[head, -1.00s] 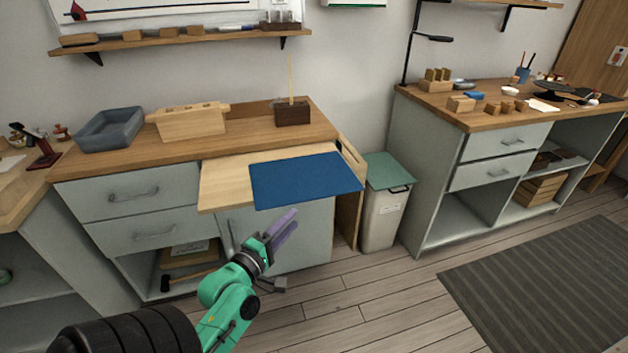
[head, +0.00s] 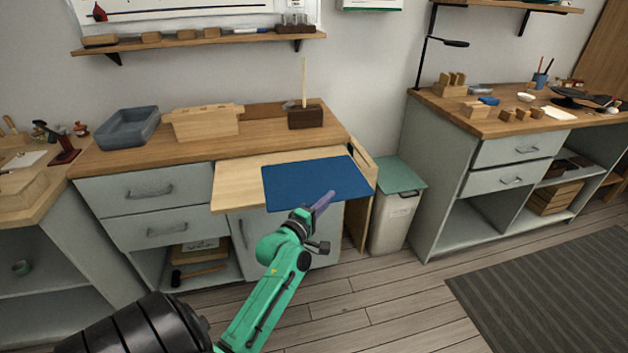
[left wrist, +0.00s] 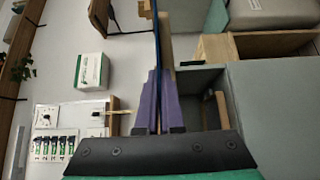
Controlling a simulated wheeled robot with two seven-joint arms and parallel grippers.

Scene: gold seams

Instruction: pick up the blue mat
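The blue mat (head: 310,182) lies flat on the pale pull-out board of the left cabinet, its front edge over the board's front. My left gripper (head: 325,200) is at that front edge, right of its middle. In the left wrist view the mat (left wrist: 156,42) shows edge-on as a thin blue line running between the purple fingers of my left gripper (left wrist: 157,82). The fingers are close together, one on each side of the mat, and look shut on it. The lower finger is hidden in the head view. My right gripper is not in view.
The pull-out board (head: 235,185) juts out below the worktop, which carries a grey tray (head: 124,128), a wooden box (head: 205,124) and a dark block (head: 304,117). A green-lidded bin (head: 396,205) stands to the right. The floor in front is clear.

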